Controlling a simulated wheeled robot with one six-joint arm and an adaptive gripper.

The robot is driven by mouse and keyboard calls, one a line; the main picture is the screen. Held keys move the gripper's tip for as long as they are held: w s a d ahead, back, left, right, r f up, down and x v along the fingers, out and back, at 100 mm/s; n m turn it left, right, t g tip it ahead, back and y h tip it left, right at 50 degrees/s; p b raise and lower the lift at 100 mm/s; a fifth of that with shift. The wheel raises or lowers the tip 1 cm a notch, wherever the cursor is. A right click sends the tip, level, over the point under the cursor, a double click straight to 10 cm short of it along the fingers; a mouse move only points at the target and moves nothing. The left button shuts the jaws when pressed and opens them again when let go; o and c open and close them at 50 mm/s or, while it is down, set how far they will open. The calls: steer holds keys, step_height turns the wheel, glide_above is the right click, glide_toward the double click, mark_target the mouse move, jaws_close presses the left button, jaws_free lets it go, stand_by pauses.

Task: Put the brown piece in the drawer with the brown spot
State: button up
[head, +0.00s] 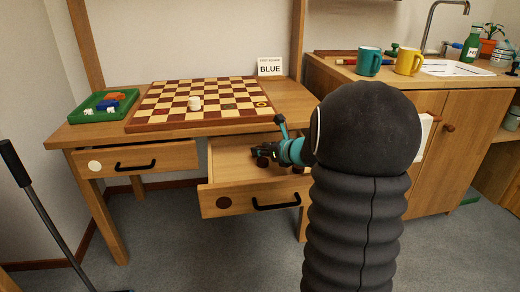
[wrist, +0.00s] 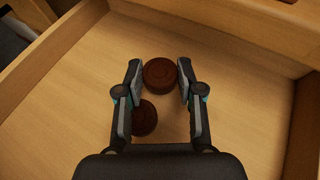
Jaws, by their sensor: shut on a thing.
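My gripper (wrist: 159,74) is shut on a round dark brown piece (wrist: 160,72), which sits between its fingertips inside the open drawer. A second brown piece (wrist: 144,117) lies on the drawer floor, nearer to the wrist and partly behind the left finger. In the head view my gripper (head: 264,152) reaches into the drawer with the brown spot (head: 223,202), whose front (head: 240,198) is pulled out. A brown piece (head: 262,161) shows just under the fingers there. I cannot tell whether the held piece touches the drawer floor.
The left drawer (head: 140,158) has a white spot and is shut. A checkered board (head: 180,112) with a pale piece (head: 195,103) lies on the table, beside a green tray (head: 82,118) of small items. A sign reading BLUE (head: 270,68) stands behind. A counter with mugs (head: 369,62) is at right.

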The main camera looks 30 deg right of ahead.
steer(key=shift+w+d, duration=0.15)
steer(key=shift+w, duration=0.3)
steer(key=w, duration=0.2)
steer(key=w+f, duration=0.1)
steer(key=shift+d, duration=0.4)
steer(key=shift+s, duration=0.1)
steer(key=shift+f, duration=0.2)
steer(key=o, duration=0.8)
steer(key=shift+o, duration=0.2)
steer(key=shift+r, duration=0.1)
steer(key=shift+r+p, duration=0.2)
steer(key=shift+p, duration=0.1)
steer(key=v, duration=1.2)
steer(key=shift+f, duration=0.15)
